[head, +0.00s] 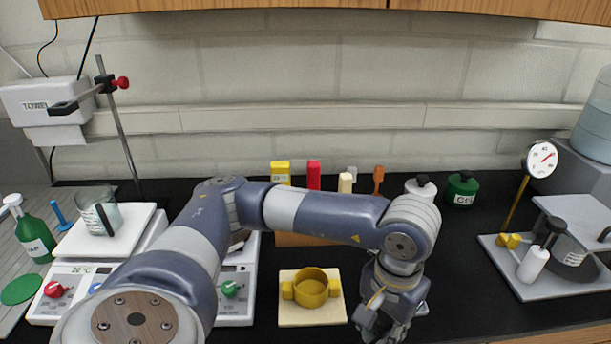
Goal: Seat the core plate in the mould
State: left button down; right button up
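A yellow round open part with a lug on each side (311,288), which looks like the mould, sits on a cream square board (311,317) at the front middle of the bench. I cannot pick out the core plate for certain. A small light-grey edge (421,308) shows beside my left gripper, mostly hidden behind it. My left gripper (377,336) points down just right of the cream board, partly cut off by the lower picture edge. Its fingertips are not clear, so I cannot tell whether it holds anything. My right gripper is not in view.
My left arm crosses the middle and hides part of the bench. Left are two hotplates or scales (70,288), a beaker (101,214) and a green bottle (34,236). A rack (296,240) stands behind; a grey stand with a dial (541,157) is right.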

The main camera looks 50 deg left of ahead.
aim_at(311, 288)
jog(key=i+l+u, duration=0.1)
jog(key=i+l, duration=0.15)
jog(key=l, duration=0.15)
jog(key=i+l+u, duration=0.1)
jog(key=l, duration=0.3)
jog(key=i+u, duration=0.15)
jog(key=u, duration=1.3)
